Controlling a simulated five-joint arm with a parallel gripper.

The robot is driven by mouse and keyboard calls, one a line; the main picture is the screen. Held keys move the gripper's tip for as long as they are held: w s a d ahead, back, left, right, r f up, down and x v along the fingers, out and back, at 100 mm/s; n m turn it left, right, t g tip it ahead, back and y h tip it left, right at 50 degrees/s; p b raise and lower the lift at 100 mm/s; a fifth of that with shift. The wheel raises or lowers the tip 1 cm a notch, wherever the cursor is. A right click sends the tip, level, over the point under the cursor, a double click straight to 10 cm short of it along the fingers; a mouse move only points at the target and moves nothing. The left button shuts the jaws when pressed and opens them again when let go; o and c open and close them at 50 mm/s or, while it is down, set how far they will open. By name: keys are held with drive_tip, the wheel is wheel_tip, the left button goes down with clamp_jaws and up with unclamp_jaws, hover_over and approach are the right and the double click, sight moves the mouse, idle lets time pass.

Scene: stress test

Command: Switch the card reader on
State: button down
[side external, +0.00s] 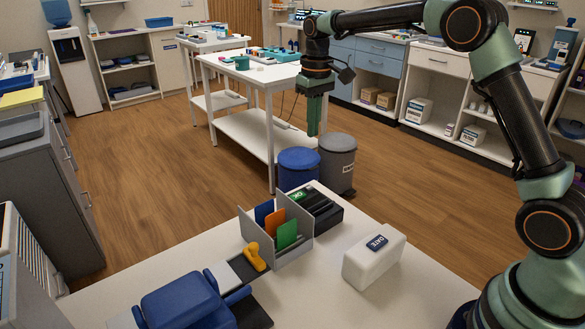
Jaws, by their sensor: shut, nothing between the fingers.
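A black box-shaped device (324,216) sits on the white table behind the grey holder and appears to be the card reader. A small green label or switch (297,196) with unclear lettering shows at its left end. The holder hides part of it, and I cannot tell its on or off state. My gripper (313,130) hangs above and behind the device, pointing down, with its green fingers shut and empty. It is well apart from everything on the table.
A grey holder (292,256) with blue, orange and green cards stands in front of the device. A white block (360,272) labelled DATE lies to the right. A yellow object (255,257) and a blue padded item (180,303) are at left. Two bins (298,166) stand beyond the table. The right tabletop is clear.

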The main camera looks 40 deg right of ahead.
sight(309, 188)
drive_tip(key=shift+w+d+f, duration=0.1)
drive_tip(key=shift+w+f, duration=0.4)
drive_tip(key=shift+f, duration=0.25)
wheel_tip(309, 188, down, 14)
drive_tip(key=shift+f, duration=0.1)
idle(0.5)
drive_tip(key=shift+s+f, duration=0.1)
drive_tip(key=shift+f, duration=0.85)
wheel_tip(309, 188, up, 15)
drive_tip(key=shift+w+r, duration=0.15)
drive_tip(key=shift+w, duration=0.15)
